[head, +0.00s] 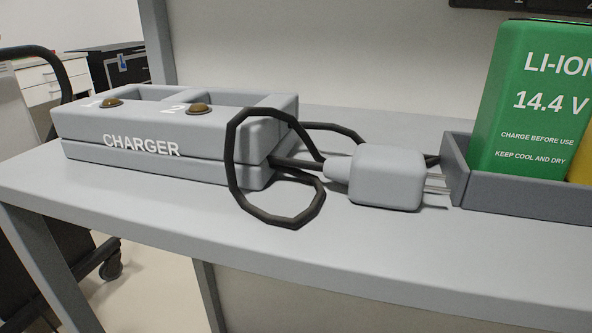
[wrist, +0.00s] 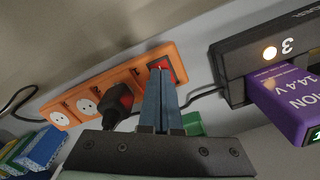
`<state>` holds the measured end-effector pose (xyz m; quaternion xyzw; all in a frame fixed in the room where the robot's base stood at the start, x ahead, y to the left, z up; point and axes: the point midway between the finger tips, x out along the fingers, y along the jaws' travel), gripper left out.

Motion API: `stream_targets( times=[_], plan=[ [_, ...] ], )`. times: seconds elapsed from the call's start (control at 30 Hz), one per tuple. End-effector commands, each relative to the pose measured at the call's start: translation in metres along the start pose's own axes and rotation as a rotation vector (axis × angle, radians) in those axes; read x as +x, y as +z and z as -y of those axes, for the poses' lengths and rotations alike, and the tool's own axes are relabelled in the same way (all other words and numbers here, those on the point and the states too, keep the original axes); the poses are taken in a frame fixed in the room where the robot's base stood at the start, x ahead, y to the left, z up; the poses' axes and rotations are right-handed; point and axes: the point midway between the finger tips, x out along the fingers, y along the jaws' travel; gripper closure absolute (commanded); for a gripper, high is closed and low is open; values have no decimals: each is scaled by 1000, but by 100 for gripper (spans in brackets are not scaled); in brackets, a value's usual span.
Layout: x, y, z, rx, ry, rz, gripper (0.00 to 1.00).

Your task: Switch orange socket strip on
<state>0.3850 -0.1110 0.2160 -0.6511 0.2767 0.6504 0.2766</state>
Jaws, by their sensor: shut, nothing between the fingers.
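The orange socket strip (wrist: 69,100) runs diagonally across the wall in the wrist view. It has several sockets, and a black plug (wrist: 117,100) sits over one of them. A red rocker switch (wrist: 174,67) is at its right end. My gripper (wrist: 160,72) is shut and empty. Its blue-grey fingertips overlap the lower left part of the switch in the picture; I cannot tell if they touch it. The switch's position and any lamp in it are not clear. The head view shows neither the strip nor my gripper.
A dark charger (wrist: 232,67) marked 3 with a lit lamp holds a purple battery (wrist: 284,106). In the head view, a grey charger (head: 170,130), its loose plug (head: 385,178) and looped cord lie on the shelf. A grey tray (head: 520,195) holds a green battery (head: 520,100).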

Motion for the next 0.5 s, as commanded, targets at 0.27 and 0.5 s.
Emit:
stream_targets(
  times=[0.27,0.5],
  plan=[
    [-24,0,0,0,0,1,100],
    [-42,0,0,0,0,1,100]
  ],
)
